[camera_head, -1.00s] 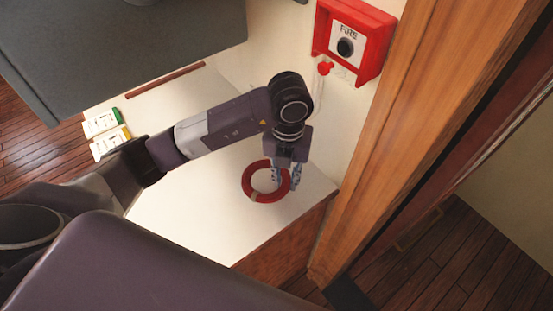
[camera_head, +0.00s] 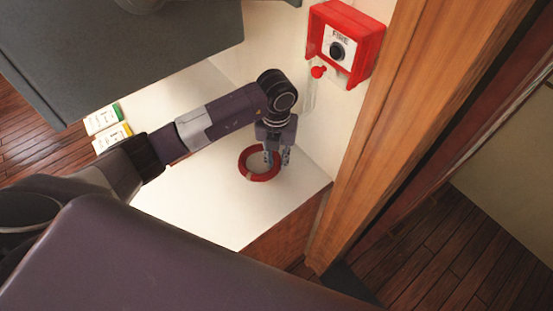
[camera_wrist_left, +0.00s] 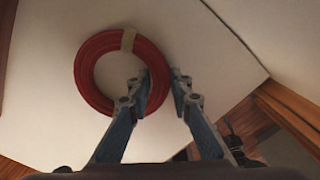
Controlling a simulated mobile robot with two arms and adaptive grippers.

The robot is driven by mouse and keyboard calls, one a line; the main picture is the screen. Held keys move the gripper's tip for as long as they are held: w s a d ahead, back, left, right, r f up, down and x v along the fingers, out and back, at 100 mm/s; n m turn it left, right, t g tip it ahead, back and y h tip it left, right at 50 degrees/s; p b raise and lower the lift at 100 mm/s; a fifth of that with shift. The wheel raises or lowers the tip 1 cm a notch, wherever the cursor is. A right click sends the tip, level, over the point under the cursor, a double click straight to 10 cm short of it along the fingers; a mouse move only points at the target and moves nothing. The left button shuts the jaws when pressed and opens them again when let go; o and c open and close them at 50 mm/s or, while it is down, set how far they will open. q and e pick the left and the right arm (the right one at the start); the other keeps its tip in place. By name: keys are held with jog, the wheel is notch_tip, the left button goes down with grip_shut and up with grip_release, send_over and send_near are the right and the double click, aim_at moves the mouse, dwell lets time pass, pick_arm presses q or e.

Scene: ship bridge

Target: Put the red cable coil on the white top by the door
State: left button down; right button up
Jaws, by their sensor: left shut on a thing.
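The red cable coil (camera_head: 262,178) is a ring with a pale band of tape. It is over the white top (camera_head: 205,210) beside the door frame and appears to lie low on it; I cannot tell for sure whether it touches. It also shows in the left wrist view (camera_wrist_left: 86,72). My left gripper (camera_head: 277,157) points down and is shut on the right side of the ring, one finger inside the ring and one outside, as the left wrist view (camera_wrist_left: 160,82) shows. My right gripper is not in view.
A red fire alarm box (camera_head: 345,45) hangs on the wall behind. The wooden door frame (camera_head: 375,130) stands at the right. Two small labelled cards or boxes, one green-edged (camera_head: 102,119) and one yellow-edged (camera_head: 112,138), lie at the left. A grey panel (camera_head: 120,55) overhangs the back left.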

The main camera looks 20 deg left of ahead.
pick_arm(q)
jog(key=c, duration=1.7)
grip_release()
jog(key=shift+c, duration=0.2)
jog(key=shift+r, duration=0.3)
notch_tip(320, 180, up, 12)
jog(key=b, duration=0.3)
jog(key=shift+f, duration=0.2)
jog(key=shift+f, duration=0.1)
